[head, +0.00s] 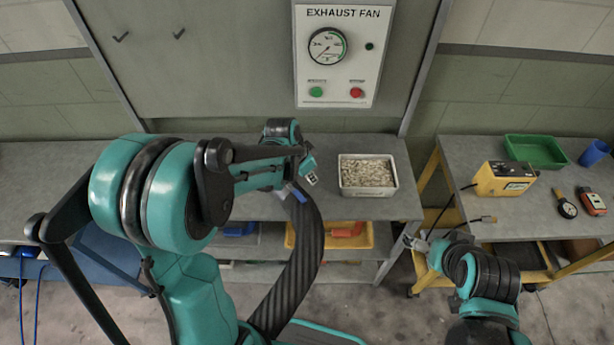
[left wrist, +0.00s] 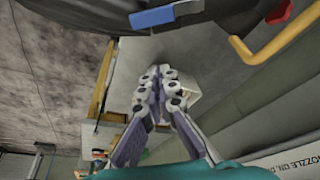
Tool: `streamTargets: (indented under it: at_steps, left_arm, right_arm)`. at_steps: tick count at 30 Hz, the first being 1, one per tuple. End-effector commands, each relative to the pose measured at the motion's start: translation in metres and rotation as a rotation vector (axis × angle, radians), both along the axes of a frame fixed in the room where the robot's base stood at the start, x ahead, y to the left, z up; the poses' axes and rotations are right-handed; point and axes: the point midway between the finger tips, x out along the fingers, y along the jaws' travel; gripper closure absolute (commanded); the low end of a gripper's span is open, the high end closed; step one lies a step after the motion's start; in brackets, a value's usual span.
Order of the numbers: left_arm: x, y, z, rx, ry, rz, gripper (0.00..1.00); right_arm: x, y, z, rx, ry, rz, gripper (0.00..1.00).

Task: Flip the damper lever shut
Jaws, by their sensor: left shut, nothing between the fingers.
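In the left wrist view, a flat blue lever-like bar (left wrist: 178,14) runs across the top, over a dark rounded body. I cannot tell for sure which is the damper lever. My left gripper (left wrist: 161,72) is shut and empty, its fingertips apart from the blue bar in that picture. In the head view my left gripper (head: 312,178) is by the bench, largely hidden by its wrist. My right gripper (head: 415,243) hangs low at the right, small in view.
A ribbed dark hose (head: 295,265) hangs in front of the bench (head: 370,145). A white tray of pale pieces (head: 368,190) stands on it. The exhaust fan panel (head: 342,85) is behind. A yellow device (head: 502,178) and a green tray (head: 537,150) occupy the right table.

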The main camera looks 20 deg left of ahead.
Motion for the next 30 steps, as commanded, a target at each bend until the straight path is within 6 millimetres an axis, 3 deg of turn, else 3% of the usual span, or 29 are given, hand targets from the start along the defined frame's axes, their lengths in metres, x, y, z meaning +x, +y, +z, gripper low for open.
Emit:
streamTargets:
  at_steps: [1, 7, 15, 30]
  left_arm:
    - [0.004, -0.003, -0.014, 0.0, 0.0, -0.001, 1.0]
    - [0.014, -0.011, -0.053, 0.0, 0.0, 0.0, 1.0]
    - [-0.014, 0.011, -0.049, 0.0, 0.0, 0.003, 1.0]
    - [-0.019, 0.014, -0.048, 0.0, 0.0, -0.001, 1.0]
  right_arm:
    - [0.0, 0.0, -0.006, 0.0, 0.0, 0.0, 0.0]
    - [0.0, 0.0, -0.016, 0.0, 0.0, 0.0, 0.0]
    - [0.0, 0.0, -0.017, 0.0, 0.0, 0.0, 0.0]
    - [0.0, 0.0, -0.017, 0.0, 0.0, 0.0, 0.0]
